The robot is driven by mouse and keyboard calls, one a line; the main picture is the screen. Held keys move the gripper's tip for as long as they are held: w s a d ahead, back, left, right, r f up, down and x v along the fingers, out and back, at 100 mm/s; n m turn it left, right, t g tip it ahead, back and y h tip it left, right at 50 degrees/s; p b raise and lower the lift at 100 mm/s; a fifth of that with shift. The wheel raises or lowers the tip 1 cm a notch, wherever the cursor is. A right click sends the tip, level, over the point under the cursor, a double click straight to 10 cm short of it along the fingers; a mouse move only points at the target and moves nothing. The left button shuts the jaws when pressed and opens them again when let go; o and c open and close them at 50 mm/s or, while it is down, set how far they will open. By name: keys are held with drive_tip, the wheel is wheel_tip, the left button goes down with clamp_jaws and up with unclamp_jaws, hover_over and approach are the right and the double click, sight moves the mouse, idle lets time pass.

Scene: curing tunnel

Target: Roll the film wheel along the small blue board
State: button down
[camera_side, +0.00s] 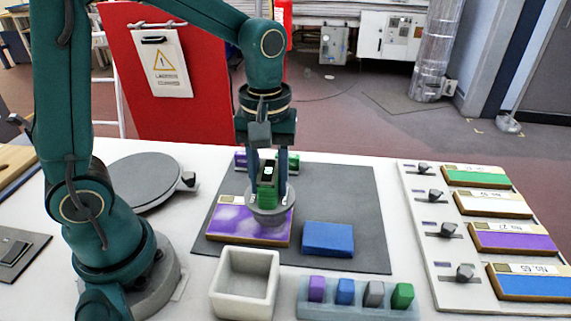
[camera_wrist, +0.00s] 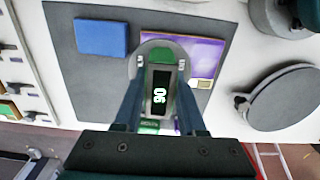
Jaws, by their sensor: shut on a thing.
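The small blue board (camera_side: 328,239) lies flat on the dark mat; it also shows in the wrist view (camera_wrist: 100,38). My gripper (camera_side: 268,182) is shut on a green device with a round grey base (camera_side: 270,212) and a dark display, held upright. The device also shows in the wrist view (camera_wrist: 160,92), its display digits upside down or hard to read. Its base is over the right end of a purple board (camera_side: 232,219) with a whitish patchy face. I cannot tell if they touch, nor whether this device is the film wheel. The blue board is to its right in the side view.
On the white table are a grey turntable (camera_side: 148,184), an open pale box (camera_side: 244,284) and a rack (camera_side: 340,311) of several coloured blocks. A panel of coloured boards (camera_side: 440,268) stands right. Small purple and green items (camera_side: 293,161) sit behind my gripper. The mat's right side (camera_side: 362,200) is clear.

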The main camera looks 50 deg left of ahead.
sight(246, 193)
drive_tip(key=shift+s+a, duration=0.7)
drive_tip(key=shift+s, duration=0.05)
drive_tip(key=shift+s+a, duration=1.3)
drive_tip(key=shift+s, duration=0.05)
drive_tip(key=shift+s+a, duration=0.6)
drive_tip(key=shift+s, duration=0.05)
drive_tip(key=shift+a, duration=0.1)
